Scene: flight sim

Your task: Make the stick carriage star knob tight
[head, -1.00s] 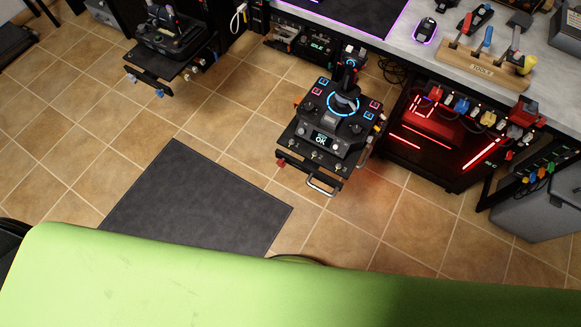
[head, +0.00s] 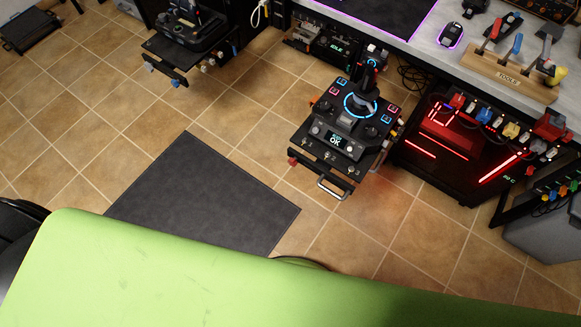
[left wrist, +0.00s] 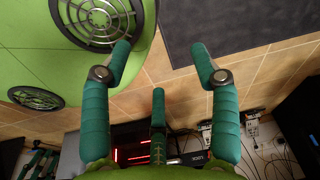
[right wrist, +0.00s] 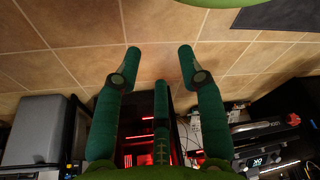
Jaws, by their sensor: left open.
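The stick carriage (head: 322,170) is a black unit with a joystick (head: 362,88), lit blue ring and buttons, and a small screen reading OK. It stands out from the desk at the centre of the head view. A small red knob (head: 292,161) sits at its left front edge; its shape is too small to tell whether it is the star knob. Neither gripper shows in the head view. My left gripper (left wrist: 160,60) is open and empty in the left wrist view. My right gripper (right wrist: 160,58) is open and empty in the right wrist view. Neither touches the carriage.
A second black carriage (head: 165,55) with a blue knob stands at upper left. A red-lit case (head: 435,165) stands under the desk, right of the stick carriage. A wooden tool rack (head: 500,72) is on the desk. A dark mat (head: 205,190) and open tiles lie in front.

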